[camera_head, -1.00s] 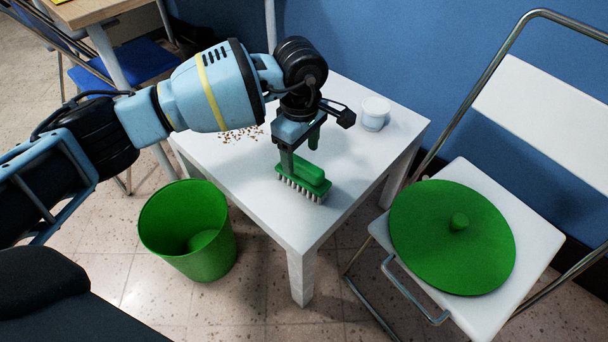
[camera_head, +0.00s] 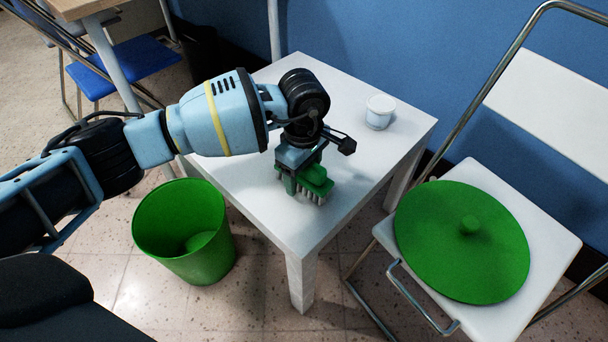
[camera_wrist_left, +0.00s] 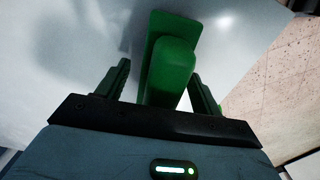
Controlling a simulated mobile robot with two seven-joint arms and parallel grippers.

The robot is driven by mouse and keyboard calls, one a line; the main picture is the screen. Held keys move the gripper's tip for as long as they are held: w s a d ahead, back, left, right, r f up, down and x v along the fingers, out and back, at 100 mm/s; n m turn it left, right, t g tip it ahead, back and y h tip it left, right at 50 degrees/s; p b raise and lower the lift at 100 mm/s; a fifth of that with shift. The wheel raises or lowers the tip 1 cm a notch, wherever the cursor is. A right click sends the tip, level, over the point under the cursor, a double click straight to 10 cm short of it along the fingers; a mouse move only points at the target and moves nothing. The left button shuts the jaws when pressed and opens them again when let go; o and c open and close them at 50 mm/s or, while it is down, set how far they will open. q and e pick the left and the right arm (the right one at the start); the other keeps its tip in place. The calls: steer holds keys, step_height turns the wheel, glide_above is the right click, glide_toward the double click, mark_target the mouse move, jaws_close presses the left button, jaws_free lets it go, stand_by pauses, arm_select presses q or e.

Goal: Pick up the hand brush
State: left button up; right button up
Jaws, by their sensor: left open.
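The green hand brush (camera_head: 316,182) with pale bristles lies bristles down on the white table (camera_head: 322,222), near its front corner. My left gripper (camera_head: 300,182) points down over the brush from above and hides part of it. In the left wrist view the gripper (camera_wrist_left: 160,88) is open, with one green finger on each side of the brush handle (camera_wrist_left: 170,72). Gaps show between the fingers and the handle. My right gripper is not in view.
A white lidded jar (camera_head: 379,112) stands at the table's back right. A green bin (camera_head: 185,235) stands on the floor at the left of the table. A white folding chair (camera_head: 545,225) at the right holds a round green lid (camera_head: 455,255).

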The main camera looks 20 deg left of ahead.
arm_select(q)
steer(key=c, duration=1.1)
steer(key=shift+c, duration=0.2)
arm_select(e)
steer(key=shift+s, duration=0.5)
